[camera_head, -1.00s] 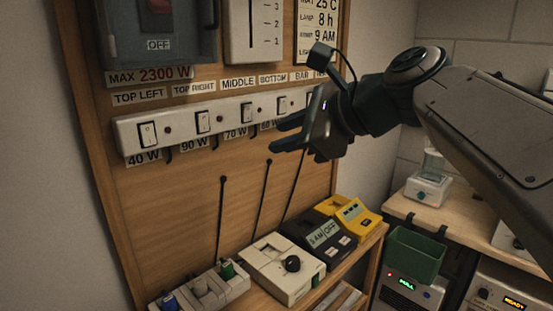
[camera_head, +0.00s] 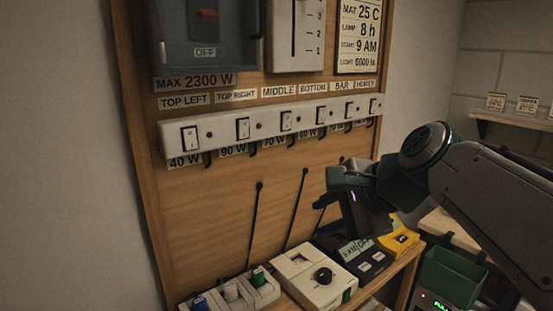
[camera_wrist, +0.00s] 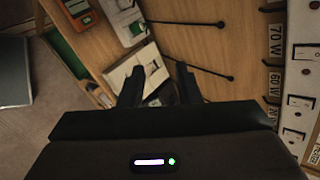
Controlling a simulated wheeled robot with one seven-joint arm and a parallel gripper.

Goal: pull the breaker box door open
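The breaker box (camera_head: 164,40) is a grey-blue box at the upper left of the wooden board, cut off by the top edge of the head view. A red switch (camera_head: 206,14) and an OFF label show on its front, apparently behind a window. The door looks closed; its upper part is out of view. My gripper (camera_head: 325,205) is below and to the right of the box, well apart from it, in front of the lower board. In the wrist view my gripper (camera_wrist: 160,85) has its two dark fingers apart with nothing held between them.
A white switch strip (camera_head: 262,126) runs across the board below the box. Thin black rods (camera_head: 256,225) stand lower down. A shelf below carries a white device with a black knob (camera_head: 310,280), a dark timer and a yellow device (camera_head: 398,243). A green bin (camera_head: 453,276) stands at right.

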